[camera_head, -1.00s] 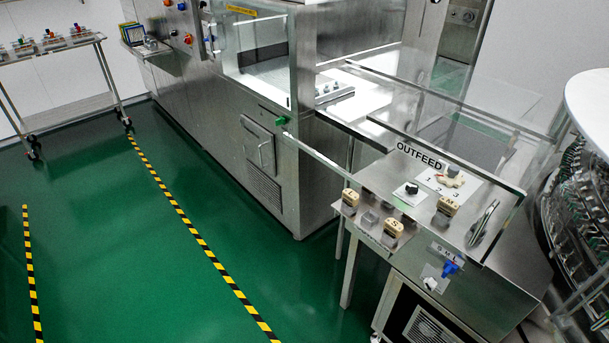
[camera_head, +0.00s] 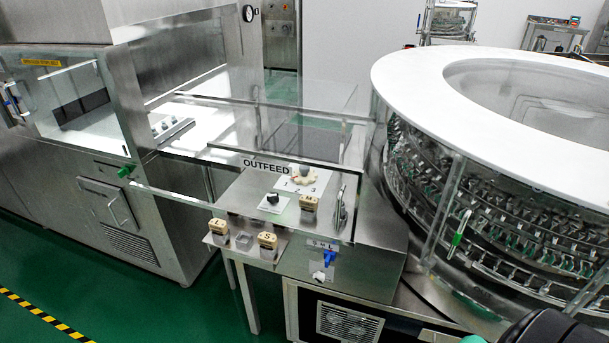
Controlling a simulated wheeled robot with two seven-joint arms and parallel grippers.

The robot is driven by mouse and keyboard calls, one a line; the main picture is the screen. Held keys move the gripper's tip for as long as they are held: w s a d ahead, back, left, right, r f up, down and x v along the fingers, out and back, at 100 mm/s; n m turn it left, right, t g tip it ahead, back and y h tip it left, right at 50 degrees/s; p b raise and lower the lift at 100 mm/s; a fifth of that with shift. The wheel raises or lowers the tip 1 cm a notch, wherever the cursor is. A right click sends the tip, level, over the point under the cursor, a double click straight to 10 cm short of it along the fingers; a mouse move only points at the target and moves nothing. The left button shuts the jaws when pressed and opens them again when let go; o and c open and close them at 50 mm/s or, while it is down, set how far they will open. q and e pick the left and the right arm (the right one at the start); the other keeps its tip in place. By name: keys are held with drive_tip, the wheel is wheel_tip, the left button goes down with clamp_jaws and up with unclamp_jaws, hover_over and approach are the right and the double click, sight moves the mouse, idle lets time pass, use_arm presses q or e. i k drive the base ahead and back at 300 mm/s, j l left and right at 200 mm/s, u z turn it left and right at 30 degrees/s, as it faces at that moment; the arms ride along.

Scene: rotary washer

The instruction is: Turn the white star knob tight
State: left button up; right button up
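A small white knob (camera_head: 319,276) sits on the front face of the steel outfeed cabinet, just below a blue lever (camera_head: 329,258). Its lobes are too small to make out. A larger cream, star-shaped knob (camera_head: 303,174) sits on a white numbered plate on the cabinet top, behind the clear guard. Nothing touches either knob. Neither of my grippers shows. A dark rounded part at the lower right edge looks like part of my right arm.
Lettered cream blocks (camera_head: 267,241) sit on a front shelf. A large round washer with a white rim (camera_head: 400,75) stands close on the right. Green floor (camera_head: 150,315) is free at the lower left.

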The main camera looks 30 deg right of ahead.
sight(318, 276)
drive_tip(key=z, duration=1.15)
